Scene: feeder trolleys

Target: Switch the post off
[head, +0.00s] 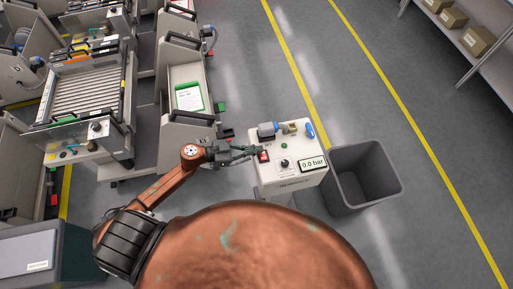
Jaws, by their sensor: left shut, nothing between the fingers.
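The post (288,177) is a pale box standing on the floor ahead of me. Its face carries a red rocker switch (264,156), a green button or lamp (284,146), a black knob (284,164) and a display (313,163) that reads 0.0 bar. A blue and grey connector (268,130) and a blue part (310,130) sit at its far edge. My left gripper (256,151) is shut and empty, with its tips at the red switch. I cannot tell whether they touch it. My right gripper is not in view.
A grey open bin (362,175) stands right of the post. A shelf with boxes (477,40) is at the top right. The floor between the yellow lines is clear.

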